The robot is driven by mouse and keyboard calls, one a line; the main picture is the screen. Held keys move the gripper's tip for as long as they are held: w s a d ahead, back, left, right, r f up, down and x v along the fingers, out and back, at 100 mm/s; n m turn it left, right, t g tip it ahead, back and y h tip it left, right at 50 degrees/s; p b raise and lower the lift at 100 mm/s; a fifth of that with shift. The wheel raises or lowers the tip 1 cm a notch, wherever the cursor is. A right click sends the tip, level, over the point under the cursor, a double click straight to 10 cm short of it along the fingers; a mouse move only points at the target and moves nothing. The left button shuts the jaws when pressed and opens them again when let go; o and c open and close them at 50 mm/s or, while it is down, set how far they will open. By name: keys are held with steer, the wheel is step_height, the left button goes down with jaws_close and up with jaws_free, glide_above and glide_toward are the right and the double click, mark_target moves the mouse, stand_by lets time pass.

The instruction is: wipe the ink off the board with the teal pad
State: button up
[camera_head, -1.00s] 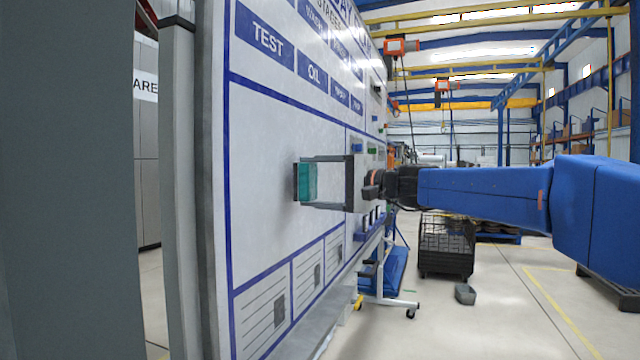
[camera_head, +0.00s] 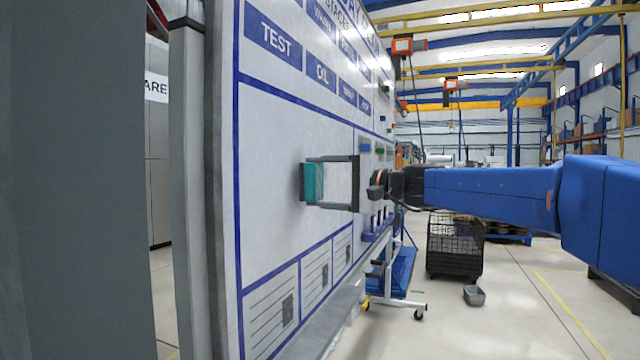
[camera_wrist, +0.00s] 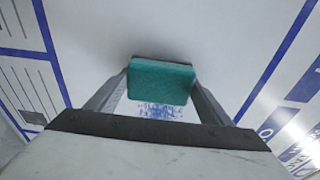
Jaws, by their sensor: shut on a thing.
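The teal pad (camera_head: 313,183) is held between the fingers of my gripper (camera_head: 318,182), which is shut on it. The pad is at the white board (camera_head: 285,135); its dark back edge is close to the surface, and I cannot tell whether it touches. In the wrist view the pad (camera_wrist: 161,81) sits between the two fingertips (camera_wrist: 160,82). Blue scribbled ink (camera_wrist: 158,110) shows on the board in the wrist view, just below the pad and between the fingers. In the head view the ink cannot be made out.
A grey post (camera_head: 188,190) stands at the board's near edge. A ledge (camera_head: 335,325) runs along the board's bottom. A black mesh bin (camera_head: 455,245) and a small grey tub (camera_head: 474,295) stand on the floor at right. Open floor lies around them.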

mark_target(328, 178)
steer(key=shift+x, duration=0.8)
stand_by(0.4)
steer(key=w+d, duration=0.2)
steer(key=w, duration=0.4)
steer(key=w+d, duration=0.2)
steer(key=w, duration=0.5)
steer(key=shift+d, duration=0.3)
stand_by(0.9)
steer(key=shift+w+d, duration=0.45)
steer(key=shift+w, duration=0.6)
steer(key=shift+w+d, duration=0.4)
steer(key=shift+w, duration=0.65)
steer(key=shift+w+d, duration=0.45)
steer(key=shift+w, duration=0.6)
steer(key=shift+a, duration=0.1)
steer(key=shift+s+a, duration=0.1)
steer(key=shift+s, duration=0.05)
